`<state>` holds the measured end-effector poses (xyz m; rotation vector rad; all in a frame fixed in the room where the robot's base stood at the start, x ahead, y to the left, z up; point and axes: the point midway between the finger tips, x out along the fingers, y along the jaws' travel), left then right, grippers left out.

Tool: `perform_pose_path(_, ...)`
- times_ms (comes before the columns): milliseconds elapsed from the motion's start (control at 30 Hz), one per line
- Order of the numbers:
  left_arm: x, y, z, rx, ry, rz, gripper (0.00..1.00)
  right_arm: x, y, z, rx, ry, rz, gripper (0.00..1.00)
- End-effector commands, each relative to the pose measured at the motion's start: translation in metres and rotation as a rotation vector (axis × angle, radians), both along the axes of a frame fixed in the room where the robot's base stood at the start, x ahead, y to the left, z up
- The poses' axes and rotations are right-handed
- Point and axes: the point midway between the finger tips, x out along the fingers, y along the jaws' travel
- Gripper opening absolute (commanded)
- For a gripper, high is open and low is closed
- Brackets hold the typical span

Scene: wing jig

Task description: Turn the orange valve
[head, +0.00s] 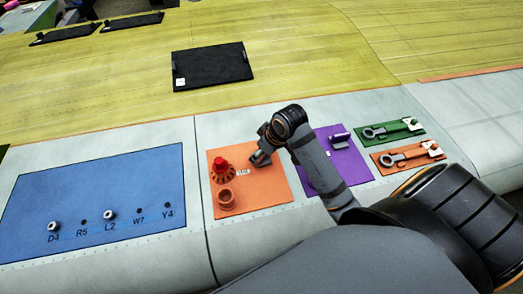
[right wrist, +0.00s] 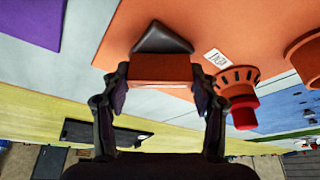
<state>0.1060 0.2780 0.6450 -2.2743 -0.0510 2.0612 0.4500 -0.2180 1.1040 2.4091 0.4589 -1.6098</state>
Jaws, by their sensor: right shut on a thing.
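The orange valve (right wrist: 162,70) shows in the right wrist view as an orange block handle with a dark grey wedge-shaped part, on the orange panel (head: 275,190). My right gripper (right wrist: 162,90) is shut on it, with one finger on each side of the block. In the head view my right gripper (head: 260,158) is at the upper part of the orange panel and mostly hides the valve. My left gripper is in neither view.
A red-topped orange piece (head: 221,168) and an orange ring (head: 226,198) stand left of my gripper. A purple panel (head: 318,178) with a handle lies to the right, beyond it green (head: 385,126) and orange (head: 430,149) plates. A blue panel (head: 100,190) lies left.

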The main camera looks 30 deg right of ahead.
Motion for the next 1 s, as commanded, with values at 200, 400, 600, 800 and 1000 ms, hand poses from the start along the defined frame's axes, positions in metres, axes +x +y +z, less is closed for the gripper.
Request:
perform_pose_path(200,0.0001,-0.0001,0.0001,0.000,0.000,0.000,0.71,0.0002,0.0013,0.0007,0.003,-0.001,-0.204,0.29)
perform_pose_path(400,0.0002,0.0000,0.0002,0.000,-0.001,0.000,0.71,0.0002,0.0013,0.0008,0.004,-0.001,-0.373,0.29)
perform_pose_path(600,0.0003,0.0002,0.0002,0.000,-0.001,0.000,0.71,0.0002,0.0007,0.0007,0.002,0.000,-0.507,0.29)
perform_pose_path(800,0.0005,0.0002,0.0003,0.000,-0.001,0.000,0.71,0.0002,0.0004,0.0003,0.000,0.000,-0.592,0.29)
perform_pose_path(1000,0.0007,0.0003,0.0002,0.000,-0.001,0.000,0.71,0.0002,0.0002,0.0002,0.000,0.000,-0.634,0.29)
